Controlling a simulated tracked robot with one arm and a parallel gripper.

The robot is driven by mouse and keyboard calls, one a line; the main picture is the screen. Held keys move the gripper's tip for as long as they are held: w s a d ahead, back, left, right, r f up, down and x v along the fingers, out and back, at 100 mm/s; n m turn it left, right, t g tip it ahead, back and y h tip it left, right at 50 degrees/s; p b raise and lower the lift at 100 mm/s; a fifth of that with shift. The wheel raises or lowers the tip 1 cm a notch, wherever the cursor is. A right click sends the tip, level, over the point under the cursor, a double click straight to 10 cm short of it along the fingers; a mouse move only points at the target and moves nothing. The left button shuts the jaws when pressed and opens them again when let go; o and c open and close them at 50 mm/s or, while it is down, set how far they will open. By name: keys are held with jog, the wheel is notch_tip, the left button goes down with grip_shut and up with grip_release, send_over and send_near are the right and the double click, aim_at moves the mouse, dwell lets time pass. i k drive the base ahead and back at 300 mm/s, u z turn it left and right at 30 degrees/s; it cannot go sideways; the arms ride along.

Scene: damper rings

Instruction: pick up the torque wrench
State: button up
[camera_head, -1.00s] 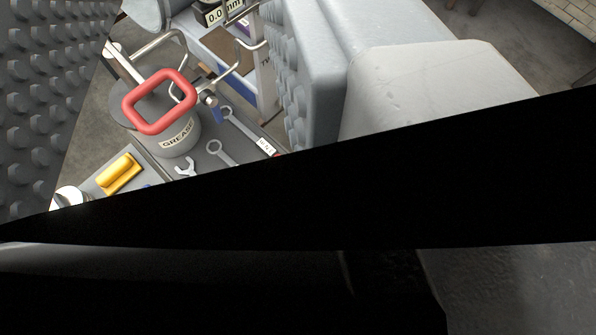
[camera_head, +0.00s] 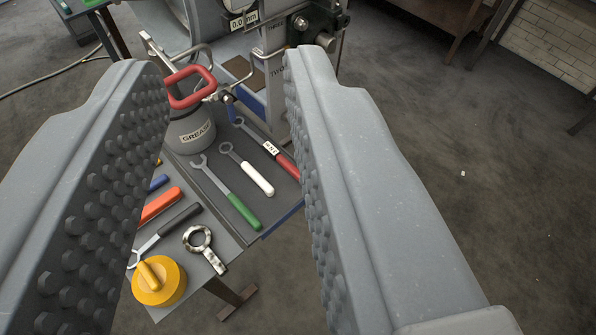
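A long ring-ended wrench with a red handle and a white label (camera_head: 270,148) lies at the right side of the tray; it looks like the torque wrench, but its label is too small to read surely. It lies beside a white-handled ring wrench (camera_head: 248,171) and a green-handled open-end wrench (camera_head: 228,192). My gripper (camera_head: 222,60) is open, with studded pads facing each other. Its jaws frame the tray from left and right. Nothing is between the pads at close range. The right jaw appears near the red handle's end.
A grey grease can (camera_head: 190,133) with a red loop handle (camera_head: 192,86) stands behind the wrenches. A yellow knobbed cylinder (camera_head: 160,283), a metal ring clamp (camera_head: 204,246) and an orange handle (camera_head: 158,206) lie nearer. A machine stands behind. Open floor (camera_head: 460,210) lies right.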

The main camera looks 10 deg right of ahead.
aim_at(269, 148)
jog(key=u, duration=0.2)
jog(key=i, duration=0.9)
jog(key=z, duration=0.1)
